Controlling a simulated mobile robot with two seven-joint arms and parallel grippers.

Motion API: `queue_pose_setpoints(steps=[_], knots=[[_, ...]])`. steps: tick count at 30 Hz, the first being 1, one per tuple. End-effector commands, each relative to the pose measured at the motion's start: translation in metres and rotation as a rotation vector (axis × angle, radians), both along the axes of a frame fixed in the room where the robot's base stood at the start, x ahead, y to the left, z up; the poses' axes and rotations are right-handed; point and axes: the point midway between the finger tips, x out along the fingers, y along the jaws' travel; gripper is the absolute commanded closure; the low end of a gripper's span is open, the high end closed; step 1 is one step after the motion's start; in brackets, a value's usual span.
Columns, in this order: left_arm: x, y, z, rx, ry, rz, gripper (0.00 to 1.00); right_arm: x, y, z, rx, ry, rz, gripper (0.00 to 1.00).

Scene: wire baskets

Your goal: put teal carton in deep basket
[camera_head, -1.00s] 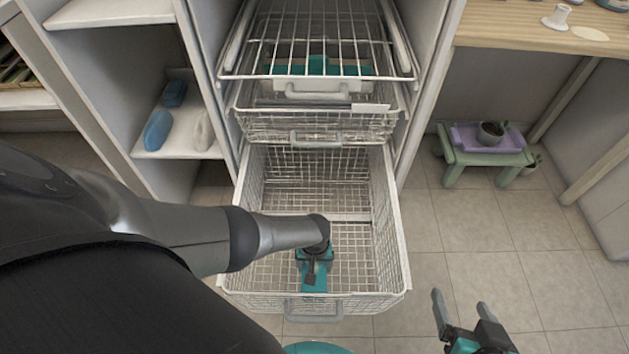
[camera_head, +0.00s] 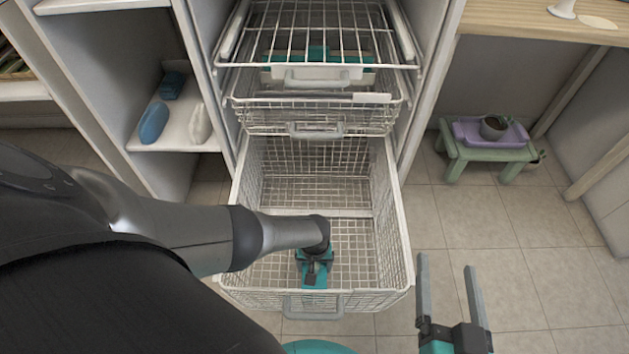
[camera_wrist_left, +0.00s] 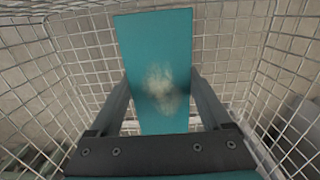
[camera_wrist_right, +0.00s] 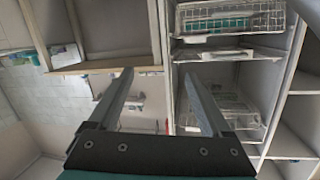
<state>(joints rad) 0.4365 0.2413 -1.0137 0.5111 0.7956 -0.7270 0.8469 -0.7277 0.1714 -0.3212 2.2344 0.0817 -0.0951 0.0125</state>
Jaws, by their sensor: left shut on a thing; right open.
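The teal carton (camera_wrist_left: 155,45) is a long flat-sided box with a pale smudge, standing out between the fingers of my left gripper (camera_head: 314,268) in the left wrist view. My left gripper is shut on it, inside the front part of the deep basket (camera_head: 404,240). The deep basket is the lowest wire basket, pulled out, with mesh walls on all sides of the gripper. In the head view my arm and gripper hide most of the carton; I cannot tell whether it touches the basket floor. My right gripper (camera_head: 446,264) is open and empty, right of the basket.
Shallower wire baskets (camera_head: 316,122) sit above, with another teal item (camera_head: 318,56) in the upper one. A shelf (camera_head: 165,138) at left holds a blue object (camera_head: 154,122) and a white one. A green stool (camera_head: 482,160) with a purple tray stands right. Tiled floor between is clear.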

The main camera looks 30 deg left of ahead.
Motion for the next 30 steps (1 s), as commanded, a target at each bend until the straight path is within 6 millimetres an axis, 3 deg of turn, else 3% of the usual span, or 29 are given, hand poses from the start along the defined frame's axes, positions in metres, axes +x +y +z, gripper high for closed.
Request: queue_pose_setpoints(steps=[15, 16, 21, 30], knots=[[0.0009, -0.0003, -0.0066, 0.0, -0.001, 0.0, 0.97, -0.0066, 0.0049, 0.0088, 0.065, -0.097, -0.007, 0.18], [0.0005, -0.0002, -0.0068, 0.0, -0.001, 0.0, 0.17, -0.0066, 0.0049, 0.0088, 0.065, -0.097, -0.007, 0.18], [0.0004, -0.0001, -0.0068, 0.0, -0.001, 0.0, 0.0, -0.0065, 0.0048, 0.0086, 0.065, -0.096, -0.006, 0.18], [0.0003, -0.0001, -0.0061, -0.001, -0.001, 0.0, 0.0, -0.0058, 0.0045, 0.0085, 0.06, -0.09, -0.007, 0.18]])
